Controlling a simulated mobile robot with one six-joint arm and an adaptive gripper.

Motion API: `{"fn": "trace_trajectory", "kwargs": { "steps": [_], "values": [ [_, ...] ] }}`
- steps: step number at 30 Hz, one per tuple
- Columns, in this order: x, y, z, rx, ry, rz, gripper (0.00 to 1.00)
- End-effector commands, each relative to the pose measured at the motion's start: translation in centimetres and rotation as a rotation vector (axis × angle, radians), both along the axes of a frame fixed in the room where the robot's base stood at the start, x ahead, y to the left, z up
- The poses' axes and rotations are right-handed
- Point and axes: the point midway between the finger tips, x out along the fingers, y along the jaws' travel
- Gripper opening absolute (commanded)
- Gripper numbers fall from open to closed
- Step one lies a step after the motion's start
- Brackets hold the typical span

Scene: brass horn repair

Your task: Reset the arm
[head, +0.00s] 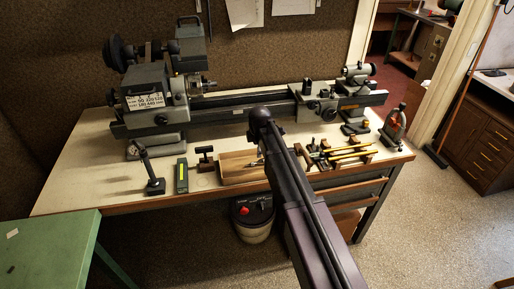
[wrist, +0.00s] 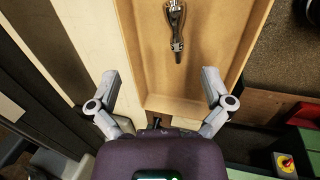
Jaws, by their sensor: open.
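My gripper (wrist: 160,82) is open in the wrist view, its two grey fingers spread wide with nothing between them. It is above the near end of a shallow wooden tray (wrist: 134,45). A slim metal piece (wrist: 175,28) lies in the tray, ahead of the fingertips and apart from them. In the head view my arm reaches from the bottom edge up over the workbench, and the gripper cannot be made out there. The wooden tray (head: 238,177) is on the bench just left of my arm, which partly hides that area.
A lathe (head: 220,108) spans the back of the workbench (head: 95,187). A dark stand (head: 153,182), a green box (head: 182,176) and a rack with yellow rods (head: 350,152) line the front. A bucket (head: 250,220) is under the bench; a green table (head: 50,250) stands left.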

Motion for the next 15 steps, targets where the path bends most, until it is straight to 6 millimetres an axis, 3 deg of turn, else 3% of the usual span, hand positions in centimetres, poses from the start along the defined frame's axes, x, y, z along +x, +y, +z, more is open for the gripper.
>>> {"fn": "trace_trajectory", "kwargs": {
  "steps": [15],
  "values": [
    [-0.27, -0.33, -0.04, 0.003, 0.003, -0.016, 1.0]
  ]
}}
